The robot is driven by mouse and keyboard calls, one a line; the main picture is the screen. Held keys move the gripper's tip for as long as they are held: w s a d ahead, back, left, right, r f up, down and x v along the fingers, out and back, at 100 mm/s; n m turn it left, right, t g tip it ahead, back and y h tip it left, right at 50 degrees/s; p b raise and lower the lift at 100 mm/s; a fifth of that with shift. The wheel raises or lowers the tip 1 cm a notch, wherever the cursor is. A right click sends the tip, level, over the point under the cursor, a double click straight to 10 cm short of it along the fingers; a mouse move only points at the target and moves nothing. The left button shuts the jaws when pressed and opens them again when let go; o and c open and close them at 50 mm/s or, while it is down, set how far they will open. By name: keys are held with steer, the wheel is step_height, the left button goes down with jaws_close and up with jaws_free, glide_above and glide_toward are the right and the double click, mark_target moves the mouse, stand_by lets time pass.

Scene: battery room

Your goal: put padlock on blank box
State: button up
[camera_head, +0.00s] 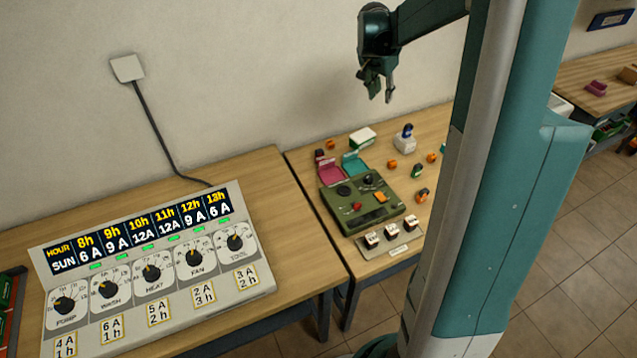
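My gripper (379,90) hangs in the air above the back of the right table, fingers pointing down. Its fingers look apart, with nothing visible between them. No padlock can be made out for certain; several small orange and dark pieces lie on the table, one orange and dark piece (421,195) at the right of the green panel. A plain white box (404,145) with a dark blue piece on top stands at the back. A white and green box (362,138) lies to its left. I cannot tell which is the blank box.
A green panel (384,216) with knobs sits mid-table, pink and teal trays behind it. A plate with three white switches (378,252) is in front. A large dial console (150,285) fills the left table. My column hides the right table's right side.

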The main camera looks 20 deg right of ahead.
steer(key=s+a+r+n+t, duration=0.1)
steer(key=s+a+r+n, duration=0.2)
steer(key=a, duration=0.4)
steer(key=s+a+r+n+t+y, duration=0.1)
steer(key=s+a+r, duration=0.2)
steer(key=s+a, duration=0.4)
steer(key=s+a+r+n+t, duration=0.1)
steer(key=s+a+r+n, duration=0.2)
steer(key=a, duration=0.5)
steer(key=s+a+f+n+t+y, duration=0.2)
steer(key=s+a+n, duration=0.4)
steer(key=s+a, duration=1.1)
steer(key=shift+s+f+n+y, duration=0.45)
steer(key=shift+s+f, duration=0.35)
steer(key=shift+s, duration=0.45)
steer(key=shift+f, duration=0.15)
